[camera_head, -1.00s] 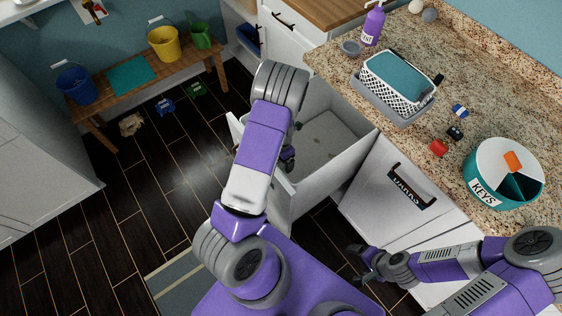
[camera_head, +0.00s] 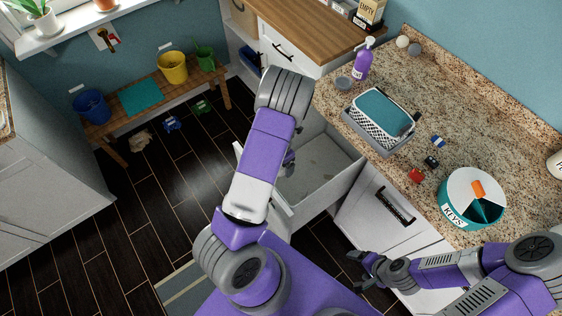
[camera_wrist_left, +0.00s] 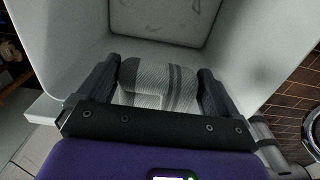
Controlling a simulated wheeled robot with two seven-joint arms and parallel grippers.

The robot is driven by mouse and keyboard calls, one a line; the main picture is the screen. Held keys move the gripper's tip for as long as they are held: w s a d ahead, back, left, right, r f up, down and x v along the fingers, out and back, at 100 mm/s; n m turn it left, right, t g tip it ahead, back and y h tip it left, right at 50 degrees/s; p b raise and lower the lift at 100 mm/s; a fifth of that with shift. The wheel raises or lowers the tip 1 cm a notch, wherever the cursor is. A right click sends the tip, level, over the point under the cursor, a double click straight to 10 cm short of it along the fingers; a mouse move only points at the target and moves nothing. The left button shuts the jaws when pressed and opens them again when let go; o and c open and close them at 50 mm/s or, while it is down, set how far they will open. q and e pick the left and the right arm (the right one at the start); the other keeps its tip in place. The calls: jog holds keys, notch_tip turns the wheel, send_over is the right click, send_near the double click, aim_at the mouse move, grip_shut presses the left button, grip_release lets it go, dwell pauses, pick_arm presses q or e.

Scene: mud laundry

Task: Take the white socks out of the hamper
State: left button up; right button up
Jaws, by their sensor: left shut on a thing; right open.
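The hamper is an open white pull-out bin (camera_head: 325,172) under the counter; its inside also shows in the left wrist view (camera_wrist_left: 75,62). My left gripper (camera_head: 289,163) is over the hamper, mostly hidden behind my own arm in the head view. In the left wrist view my left gripper (camera_wrist_left: 157,88) is shut on a white sock (camera_wrist_left: 150,75) with grey stripes, between its two dark fingers. The part of the hamper floor in the wrist view looks bare. My right gripper (camera_head: 368,268) is open and empty, low in front of the cabinet.
The granite counter (camera_head: 480,120) at the right holds a basket with a teal cloth (camera_head: 385,112), a purple bottle (camera_head: 362,60) and a round keys bowl (camera_head: 472,200). A wooden bench (camera_head: 150,108) with buckets stands at the back left. The dark floor (camera_head: 150,200) is open.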

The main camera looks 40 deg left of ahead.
pick_arm(q)
notch_tip(320, 180, up, 20)
jog(key=p, duration=1.4)
jog(key=shift+f, duration=0.15)
jog(key=s+d, duration=0.6)
jog(key=s, duration=0.1)
jog(key=shift+s+d, duration=0.3)
